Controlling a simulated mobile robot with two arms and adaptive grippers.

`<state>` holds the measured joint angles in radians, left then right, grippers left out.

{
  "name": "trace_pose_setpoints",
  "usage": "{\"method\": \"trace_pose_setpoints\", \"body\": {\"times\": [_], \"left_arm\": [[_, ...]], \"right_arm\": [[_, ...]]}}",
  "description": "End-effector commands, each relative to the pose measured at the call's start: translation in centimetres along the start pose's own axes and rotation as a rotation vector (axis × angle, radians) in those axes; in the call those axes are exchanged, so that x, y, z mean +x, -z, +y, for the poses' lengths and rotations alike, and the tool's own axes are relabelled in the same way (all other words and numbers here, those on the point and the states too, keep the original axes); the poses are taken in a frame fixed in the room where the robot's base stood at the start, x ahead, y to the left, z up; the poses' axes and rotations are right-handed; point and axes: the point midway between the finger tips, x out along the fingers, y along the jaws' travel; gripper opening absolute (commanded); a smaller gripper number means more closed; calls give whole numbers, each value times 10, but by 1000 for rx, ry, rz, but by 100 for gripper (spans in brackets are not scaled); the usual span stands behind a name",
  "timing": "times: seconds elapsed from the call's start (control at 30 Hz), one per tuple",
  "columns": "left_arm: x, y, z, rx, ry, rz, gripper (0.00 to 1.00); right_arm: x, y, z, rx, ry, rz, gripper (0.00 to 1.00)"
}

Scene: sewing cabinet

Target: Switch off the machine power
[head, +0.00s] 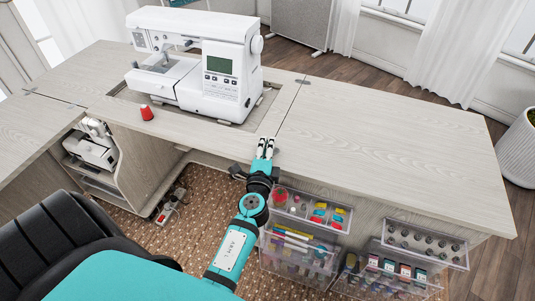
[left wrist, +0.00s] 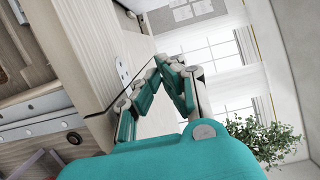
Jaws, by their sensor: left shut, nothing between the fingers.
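The white sewing machine (head: 225,75) stands upright in the opening of the wood-grain cabinet top. Its grey-green screen (head: 219,66) faces the front, and a round handwheel (head: 257,45) is on its right side. I cannot make out a power switch in either view. My left gripper (head: 265,147) is at the cabinet's front edge, to the right of and in front of the machine, apart from it. In the left wrist view its teal fingers (left wrist: 172,72) come together at the tips, shut and empty. My right gripper is not in view.
Clear organisers (head: 428,243) with sewing supplies hang on the cabinet front. The right tabletop (head: 390,135) is clear. A black chair (head: 60,235) is at lower left.

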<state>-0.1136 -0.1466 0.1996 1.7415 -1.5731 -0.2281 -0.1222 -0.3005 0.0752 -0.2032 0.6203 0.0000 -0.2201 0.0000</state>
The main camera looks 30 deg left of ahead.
Motion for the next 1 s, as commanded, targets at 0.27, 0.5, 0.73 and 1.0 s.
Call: {"method": "trace_pose_setpoints", "body": {"times": [0.27,0.5,0.73,1.0], "left_arm": [[-31,5,1,0,0,0,0],[-33,5,-1,0,1,-1,0],[-33,5,0,0,1,0,0],[-37,-8,-4,-65,-8,-44,0]], "right_arm": [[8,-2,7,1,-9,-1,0],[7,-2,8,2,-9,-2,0],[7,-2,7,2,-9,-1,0],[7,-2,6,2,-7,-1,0]]}}
